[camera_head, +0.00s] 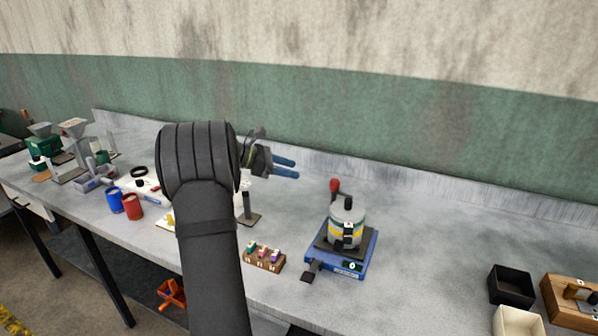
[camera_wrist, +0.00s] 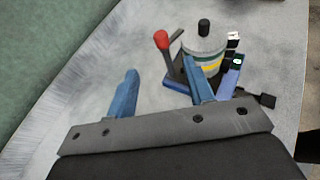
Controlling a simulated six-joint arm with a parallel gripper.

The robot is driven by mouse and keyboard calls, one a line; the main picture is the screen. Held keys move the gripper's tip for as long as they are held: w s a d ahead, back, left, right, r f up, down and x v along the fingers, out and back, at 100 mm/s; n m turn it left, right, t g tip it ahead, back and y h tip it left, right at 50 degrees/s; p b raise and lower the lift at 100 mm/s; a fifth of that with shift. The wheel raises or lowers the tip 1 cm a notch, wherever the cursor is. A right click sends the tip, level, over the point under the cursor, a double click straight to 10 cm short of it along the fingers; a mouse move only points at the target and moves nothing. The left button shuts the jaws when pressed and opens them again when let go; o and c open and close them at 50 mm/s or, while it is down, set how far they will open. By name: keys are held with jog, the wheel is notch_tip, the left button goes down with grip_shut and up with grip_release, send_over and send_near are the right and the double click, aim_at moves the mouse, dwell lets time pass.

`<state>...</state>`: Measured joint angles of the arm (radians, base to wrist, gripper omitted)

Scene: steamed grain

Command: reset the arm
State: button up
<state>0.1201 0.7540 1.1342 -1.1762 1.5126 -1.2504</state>
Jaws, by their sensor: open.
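My arm rises through the middle of the head view and hides part of the bench (camera_head: 430,230). My gripper (camera_head: 296,168) has two blue fingers, held above the bench and pointing right. In the wrist view my gripper (camera_wrist: 163,85) shows its fingers spread apart with nothing between them. A grey pot with a black knob (camera_head: 348,222) stands upright on a blue base (camera_head: 345,264) to the right of my gripper. The pot also shows in the wrist view (camera_wrist: 203,46), beyond the fingers, partly behind one of them.
A red-knobbed lever (camera_head: 335,186) stands beside the pot. A wooden block with small coloured pieces (camera_head: 263,258) lies near the front edge. Black (camera_head: 511,285) and cream (camera_head: 517,322) boxes stand at right. Blue (camera_head: 115,200) and red (camera_head: 132,206) cups stand at left. The back right is clear.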

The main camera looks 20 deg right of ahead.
aim_at(335, 181)
dwell(0.3)
jog(key=x, duration=1.7)
jog(key=shift+d, duration=0.15)
jog(key=v, duration=1.7)
jog(key=x, duration=1.6)
jog(key=shift+d+f, duration=0.1)
jog(key=shift+d, duration=0.05)
jog(key=shift+s+d+f, duration=0.1)
jog(key=shift+d+f, duration=0.05)
jog(key=shift+d, duration=0.25)
jog(key=shift+a+n+t, duration=0.1)
jog(key=shift+n+t, duration=0.4)
jog(key=shift+t, duration=0.1)
jog(key=n+t, duration=0.1)
jog(key=t, duration=0.1)
jog(key=n+t, duration=0.2)
jog(key=w+n+t, duration=0.1)
jog(key=n+t, duration=0.1)
jog(key=shift+y, duration=0.3)
jog(key=shift+w+a+n+t+y, duration=0.1)
jog(key=shift+n+t+y, duration=0.35)
jog(key=shift+n+t, duration=0.5)
jog(key=shift+w+a+n+t+y, duration=0.1)
jog(key=shift+n+t+y, duration=0.35)
jog(key=shift+n+t, duration=0.5)
